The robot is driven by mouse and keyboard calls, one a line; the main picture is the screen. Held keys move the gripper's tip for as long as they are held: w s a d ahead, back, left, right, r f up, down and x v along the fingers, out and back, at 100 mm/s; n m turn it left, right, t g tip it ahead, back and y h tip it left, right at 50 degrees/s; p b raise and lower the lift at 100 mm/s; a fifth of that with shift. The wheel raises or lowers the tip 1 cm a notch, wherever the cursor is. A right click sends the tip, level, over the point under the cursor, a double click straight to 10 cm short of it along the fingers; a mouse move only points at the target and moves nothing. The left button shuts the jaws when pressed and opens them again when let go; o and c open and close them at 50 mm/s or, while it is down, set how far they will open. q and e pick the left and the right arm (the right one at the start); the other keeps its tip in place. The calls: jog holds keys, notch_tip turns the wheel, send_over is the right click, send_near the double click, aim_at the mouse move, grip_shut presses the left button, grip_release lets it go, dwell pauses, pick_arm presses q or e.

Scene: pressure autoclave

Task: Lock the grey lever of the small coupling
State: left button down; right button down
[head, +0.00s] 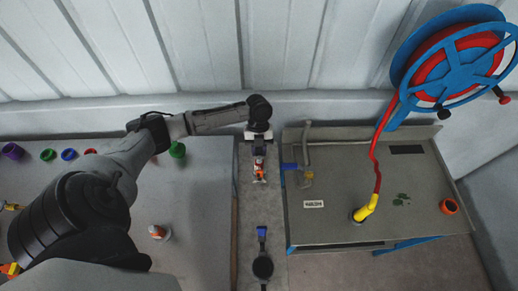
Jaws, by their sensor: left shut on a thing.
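My left arm reaches across the left table to the narrow strip between the two tables. My left gripper (258,154) points down there and is shut on a small orange-red and white fitting (259,171). This fitting may be the small coupling, but it is too small to tell for sure. I cannot make out a grey lever on it; the gripper partly covers its upper end. A similar orange and white piece (158,232) stands on the left table, clear of the gripper. My right gripper is not in view.
A dark round part with a blue end (262,232) lies on the strip below the gripper. The right metal table (330,225) carries a bent grey pipe (307,150), a yellow nozzle (366,208) and an orange ring (449,206). A blue hose reel (408,60) hangs behind. Coloured rings (68,154) stand left.

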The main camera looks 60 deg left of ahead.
pick_arm(q)
jog(key=shift+s+d+r+y+p, duration=0.15)
jog(key=shift+r+y+p, duration=0.15)
jog(key=shift+p, duration=0.15)
jog(key=shift+d+f+t+y+p, duration=0.1)
jog(key=shift+d+t+y+p, duration=0.1)
jog(key=shift+t+y+p, duration=0.15)
jog(key=shift+f, duration=0.1)
jog(key=c, duration=0.9)
grip_release()
jog(key=shift+v, duration=6.9)
